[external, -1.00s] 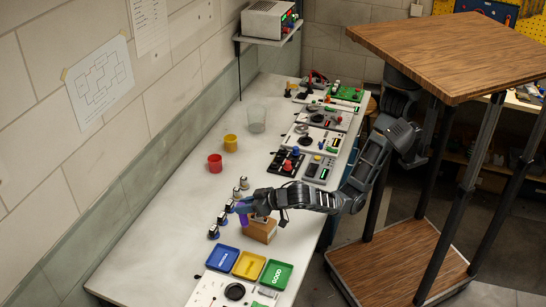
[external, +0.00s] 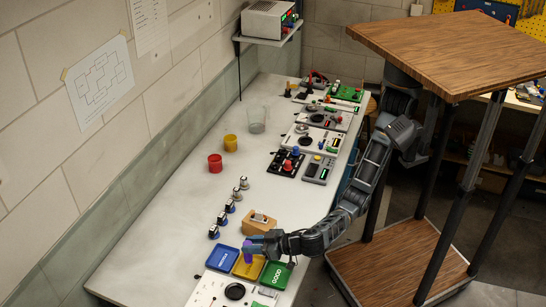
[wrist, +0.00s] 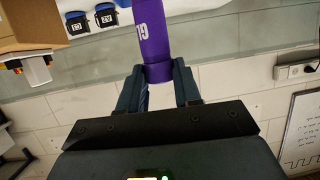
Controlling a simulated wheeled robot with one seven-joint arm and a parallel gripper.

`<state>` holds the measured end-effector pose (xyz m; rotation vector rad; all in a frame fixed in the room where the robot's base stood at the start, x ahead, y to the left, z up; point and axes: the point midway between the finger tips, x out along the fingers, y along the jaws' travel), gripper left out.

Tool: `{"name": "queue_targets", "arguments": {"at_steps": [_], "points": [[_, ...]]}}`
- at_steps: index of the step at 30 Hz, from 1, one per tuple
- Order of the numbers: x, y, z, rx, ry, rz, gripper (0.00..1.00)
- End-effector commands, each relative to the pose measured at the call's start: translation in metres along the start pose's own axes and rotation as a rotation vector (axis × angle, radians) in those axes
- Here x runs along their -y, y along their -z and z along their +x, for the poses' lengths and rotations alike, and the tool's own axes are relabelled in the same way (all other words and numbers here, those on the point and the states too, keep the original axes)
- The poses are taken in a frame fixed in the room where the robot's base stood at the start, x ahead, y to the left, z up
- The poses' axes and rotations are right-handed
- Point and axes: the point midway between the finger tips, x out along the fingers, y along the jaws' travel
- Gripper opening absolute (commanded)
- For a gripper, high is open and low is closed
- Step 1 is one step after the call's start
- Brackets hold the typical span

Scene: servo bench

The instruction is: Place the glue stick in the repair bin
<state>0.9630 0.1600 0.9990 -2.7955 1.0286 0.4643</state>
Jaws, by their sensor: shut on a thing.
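My gripper (external: 252,245) is shut on the purple glue stick (external: 247,254), which hangs upright over the yellow bin and partly hides it. In the wrist view the glue stick (wrist: 153,32) shows between the two fingers (wrist: 157,92), with part of its white lettering visible. Three shallow bins stand in a row at the near end of the bench: blue (external: 222,258), yellow (external: 254,271) and green (external: 277,275). The green one reads GOOD. The labels on the blue and yellow bins are too small or covered to read. Whether the stick touches the yellow bin is unclear.
A cardboard-brown box (external: 262,220) stands just behind my gripper. Several small servos (external: 222,217) stand in a line to the left. A red cup (external: 215,163), a yellow cup (external: 230,143) and a clear cup (external: 257,120) are farther back. A white panel (external: 212,290) lies in front.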

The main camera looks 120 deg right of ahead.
Motion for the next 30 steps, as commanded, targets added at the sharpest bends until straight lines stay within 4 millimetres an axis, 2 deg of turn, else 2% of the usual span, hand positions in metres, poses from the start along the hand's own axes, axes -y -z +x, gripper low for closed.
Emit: {"name": "queue_targets", "arguments": {"at_steps": [8, 20, 21, 28, 30], "points": [[-0.001, -0.033, 0.011, 0.002, -0.001, -0.004, 0.00], [-0.001, -0.038, 0.013, 0.002, -0.001, -0.001, 0.00], [-0.001, -0.038, 0.013, 0.002, -0.001, -0.001, 0.34], [-0.001, -0.037, 0.013, 0.002, -0.001, -0.001, 0.56], [-0.001, -0.037, 0.013, 0.002, -0.001, -0.001, 0.59]]}}
